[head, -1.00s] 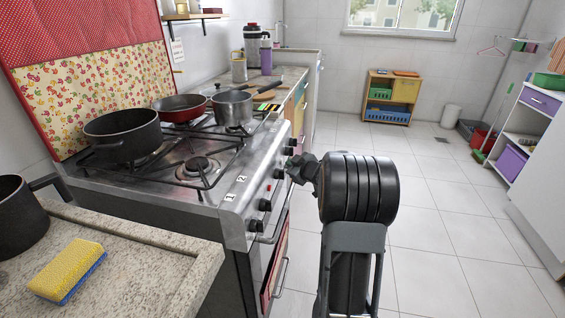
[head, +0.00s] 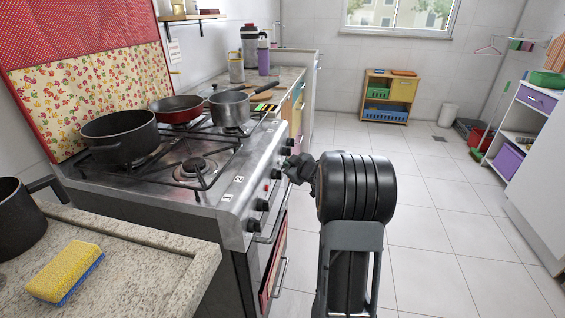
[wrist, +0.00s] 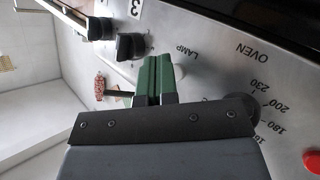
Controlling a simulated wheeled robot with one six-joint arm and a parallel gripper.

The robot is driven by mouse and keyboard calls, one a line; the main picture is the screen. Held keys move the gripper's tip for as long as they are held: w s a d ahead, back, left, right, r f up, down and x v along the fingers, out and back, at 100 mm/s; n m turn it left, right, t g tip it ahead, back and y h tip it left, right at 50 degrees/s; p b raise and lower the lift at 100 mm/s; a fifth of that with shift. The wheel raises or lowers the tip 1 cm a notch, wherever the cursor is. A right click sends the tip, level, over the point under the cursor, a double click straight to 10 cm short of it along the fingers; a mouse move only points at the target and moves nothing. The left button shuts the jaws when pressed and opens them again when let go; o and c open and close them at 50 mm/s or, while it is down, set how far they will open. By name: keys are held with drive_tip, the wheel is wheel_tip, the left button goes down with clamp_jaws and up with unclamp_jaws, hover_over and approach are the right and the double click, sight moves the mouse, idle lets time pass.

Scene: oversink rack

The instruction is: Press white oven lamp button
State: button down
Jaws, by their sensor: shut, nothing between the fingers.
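The stove's front panel (wrist: 215,60) carries a LAMP label and an OVEN label with temperature numbers in the wrist view. My gripper (wrist: 153,66) has green fingers, pressed together with nothing between them. The fingertips are close to the panel, just beside the LAMP label. A pale, whitish shape directly right of the fingers may be the white lamp button (wrist: 181,72); the fingers partly cover that area, and I cannot tell whether they touch it.
Black knobs (wrist: 130,46) line the panel near the fingers. A red button (wrist: 312,161) is at the wrist view's lower right. A black pot (head: 120,137), red pan (head: 181,108) and steel pot (head: 230,110) stand on the stove (head: 150,190).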

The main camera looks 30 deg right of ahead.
drive_tip(key=shift+w+a+r, duration=0.3)
drive_tip(key=shift+a+r, duration=0.05)
drive_tip(key=shift+a, duration=0.05)
idle(0.4)
drive_tip(key=shift+s+d+p, duration=0.1)
drive_tip(key=shift+d+p, duration=0.1)
drive_tip(key=shift+p, duration=0.2)
drive_tip(key=shift+s+d+p, duration=0.35)
drive_tip(key=shift+p, duration=0.05)
drive_tip(key=s+d, duration=0.1)
drive_tip(key=s+d+p, duration=0.1)
drive_tip(key=d, duration=0.1)
drive_tip(key=shift+s+f, duration=0.35)
drive_tip(key=shift+s, duration=0.05)
